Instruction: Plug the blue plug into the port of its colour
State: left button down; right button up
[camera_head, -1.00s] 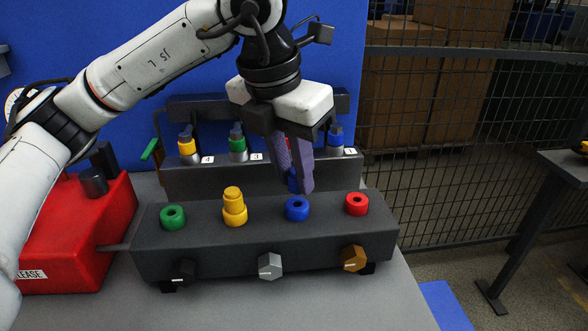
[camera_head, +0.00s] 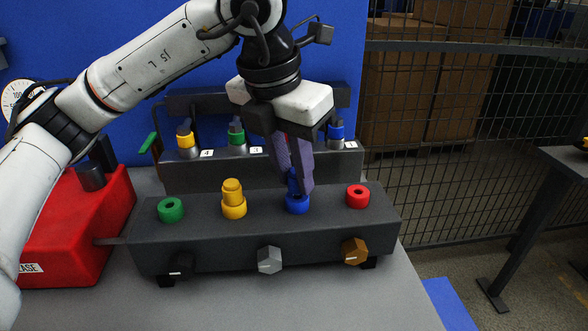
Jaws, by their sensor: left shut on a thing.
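My left gripper (camera_head: 303,190) points down over the dark port block and is shut on the blue plug (camera_head: 292,181). The plug is largely hidden by the purple fingers. Its lower end is at the blue ring port (camera_head: 297,204), and I cannot tell how deep it sits in the hole. On the same block (camera_head: 200,245) are a green port (camera_head: 171,210), a yellow port with a yellow plug standing in it (camera_head: 233,199), and a red port (camera_head: 358,197). My right gripper is not in view.
Behind the block stands a dark rack (camera_head: 220,174) with yellow, green and blue-topped fittings and number labels. A red box (camera_head: 95,225) is at the left. Knobs, including a grey one (camera_head: 270,260), line the block's front. The grey table front is clear.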

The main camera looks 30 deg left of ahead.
pick_arm(q)
jog(key=shift+f+b, duration=0.65)
jog(key=shift+f, duration=0.05)
jog(key=shift+f, duration=0.2)
dwell(0.7)
jog(key=c, duration=1.4)
grip_release()
jog(key=shift+c, duration=0.2)
